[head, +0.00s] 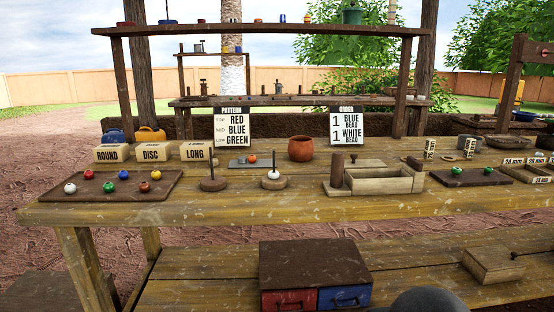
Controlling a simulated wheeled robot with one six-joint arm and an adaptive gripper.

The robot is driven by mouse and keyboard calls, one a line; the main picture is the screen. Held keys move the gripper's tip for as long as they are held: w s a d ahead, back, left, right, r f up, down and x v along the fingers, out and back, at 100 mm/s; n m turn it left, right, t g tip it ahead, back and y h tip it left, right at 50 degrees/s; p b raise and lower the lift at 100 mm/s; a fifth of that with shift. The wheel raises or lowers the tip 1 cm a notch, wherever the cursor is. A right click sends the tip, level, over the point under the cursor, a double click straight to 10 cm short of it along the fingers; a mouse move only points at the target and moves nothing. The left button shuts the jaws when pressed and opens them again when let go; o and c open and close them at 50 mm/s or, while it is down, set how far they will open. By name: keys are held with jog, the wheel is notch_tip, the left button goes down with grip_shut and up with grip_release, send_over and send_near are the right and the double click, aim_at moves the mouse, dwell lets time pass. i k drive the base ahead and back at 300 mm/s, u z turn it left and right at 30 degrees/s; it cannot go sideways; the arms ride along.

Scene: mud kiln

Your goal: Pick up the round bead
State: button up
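An orange bead (252,158) is on a grey plate. A white bead (273,174) is at the foot of a peg on a round stand. Two green beads (456,171) are on a dark tray at right. Exact bead shapes are too small to tell.
A clay pot (300,148), a wooden box with a post (384,180) and an empty peg stand (213,184) occupy the table's middle. Pattern (231,127) and order (346,127) boards stand behind. The table's front edge is mostly clear. A drawer unit (314,271) sits below.

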aim_at(88, 174)
jog(key=u, duration=1.25)
